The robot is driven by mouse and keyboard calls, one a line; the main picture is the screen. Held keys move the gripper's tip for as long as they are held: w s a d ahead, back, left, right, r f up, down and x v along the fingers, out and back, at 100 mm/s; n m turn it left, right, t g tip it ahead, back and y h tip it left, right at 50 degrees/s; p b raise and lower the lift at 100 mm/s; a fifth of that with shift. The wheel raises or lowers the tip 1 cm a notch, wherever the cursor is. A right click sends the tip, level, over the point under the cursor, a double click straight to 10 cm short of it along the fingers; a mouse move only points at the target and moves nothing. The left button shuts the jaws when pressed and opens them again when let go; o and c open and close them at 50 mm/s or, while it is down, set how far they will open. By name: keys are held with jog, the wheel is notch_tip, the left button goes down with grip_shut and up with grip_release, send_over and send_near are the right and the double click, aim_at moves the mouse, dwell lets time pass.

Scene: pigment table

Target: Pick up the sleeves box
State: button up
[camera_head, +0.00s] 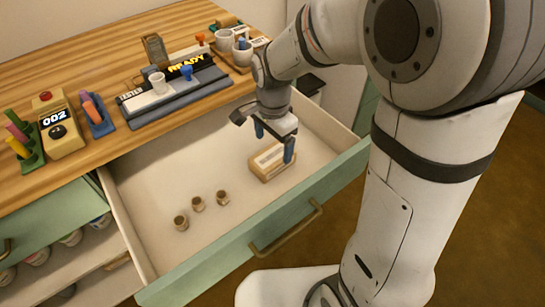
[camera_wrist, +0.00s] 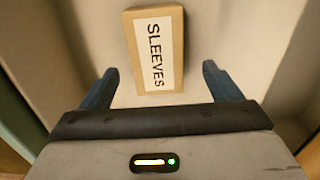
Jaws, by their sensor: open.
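The sleeves box (camera_head: 265,165) is a small tan box with a white label, lying in the open drawer near its right end. In the wrist view the box (camera_wrist: 172,50) shows its label reading SLEEVES, set between and ahead of my fingers. My gripper (camera_head: 275,146) is over the box in the head view, with its blue fingers apart. In the wrist view my gripper (camera_wrist: 160,86) is open, one finger to each side of the box's near end, with gaps on both sides. Nothing is held. In the head view a finger covers part of the box.
The open drawer (camera_head: 150,180) has a green front (camera_head: 240,245) with a handle. Three small brown pots (camera_head: 198,203) stand in it, left of the box. The wooden tabletop (camera_head: 95,70) above carries a tester, cups and a counter reading 002. The drawer floor around the box is clear.

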aim_at(272, 155)
jog(key=f, duration=0.1)
jog(key=f+b, duration=0.1)
jog(key=f, duration=0.2)
jog(key=shift+s+a, duration=0.15)
jog(key=shift+s, duration=0.15)
jog(key=shift+f, duration=0.55)
jog(key=shift+c, duration=0.4)
jog(key=c, duration=1.1)
